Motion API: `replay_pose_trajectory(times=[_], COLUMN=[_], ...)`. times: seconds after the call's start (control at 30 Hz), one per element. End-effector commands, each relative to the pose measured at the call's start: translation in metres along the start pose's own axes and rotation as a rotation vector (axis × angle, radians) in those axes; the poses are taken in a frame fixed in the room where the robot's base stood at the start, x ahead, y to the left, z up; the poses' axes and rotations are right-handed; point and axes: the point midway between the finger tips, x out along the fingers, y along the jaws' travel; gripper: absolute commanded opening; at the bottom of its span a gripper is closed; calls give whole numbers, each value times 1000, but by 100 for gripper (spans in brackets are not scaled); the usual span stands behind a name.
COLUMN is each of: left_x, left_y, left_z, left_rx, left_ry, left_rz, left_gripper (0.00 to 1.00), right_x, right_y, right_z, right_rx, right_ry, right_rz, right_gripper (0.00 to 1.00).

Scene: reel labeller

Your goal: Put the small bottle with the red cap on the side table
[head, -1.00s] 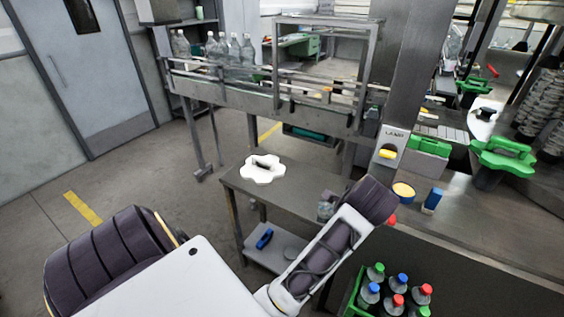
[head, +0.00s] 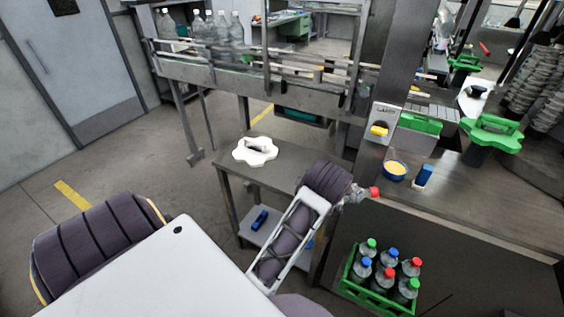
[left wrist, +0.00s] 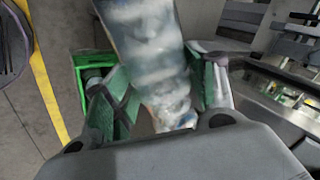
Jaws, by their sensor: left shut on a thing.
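The small bottle (head: 358,194) is clear and lies tilted to the side, its red cap (head: 374,192) pointing right in the head view. My left gripper (left wrist: 150,100) is shut on it; in the left wrist view the bottle (left wrist: 150,45) sits between the green-padded fingers. In the head view my dark wrist hides most of the fingers. The bottle is held off the surfaces, near the right end of the grey side table (head: 285,175). My right gripper is not in view.
A white lobed piece (head: 240,155) lies on the side table, and a blue item (head: 260,220) on its lower shelf. A green crate (head: 350,285) of capped bottles stands at lower right. A yellow-filled bowl (head: 395,170) and blue box (head: 423,176) are on the counter.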

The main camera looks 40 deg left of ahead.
Motion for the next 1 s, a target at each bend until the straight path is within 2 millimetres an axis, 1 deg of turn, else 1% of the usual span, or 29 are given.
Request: replay_pose_trajectory(times=[0.03, 0.37, 0.6, 0.83, 1.0], left_x=[3, 30, 51, 72, 89], left_y=[0, -5, -12, -27, -46], left_z=[7, 49, 84, 115, 136], left_rx=[-19, -140, -236, -332, -412], left_ry=[15, 112, 169, 220, 255], left_rz=[-3, -18, -38, -68, -100], left_gripper=[15, 15, 15, 15, 15], right_x=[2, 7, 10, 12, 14], right_y=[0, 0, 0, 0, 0], right_z=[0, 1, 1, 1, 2], right_rx=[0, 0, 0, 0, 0], right_ry=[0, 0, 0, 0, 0], right_rz=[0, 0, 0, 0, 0], right_gripper=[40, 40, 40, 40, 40])
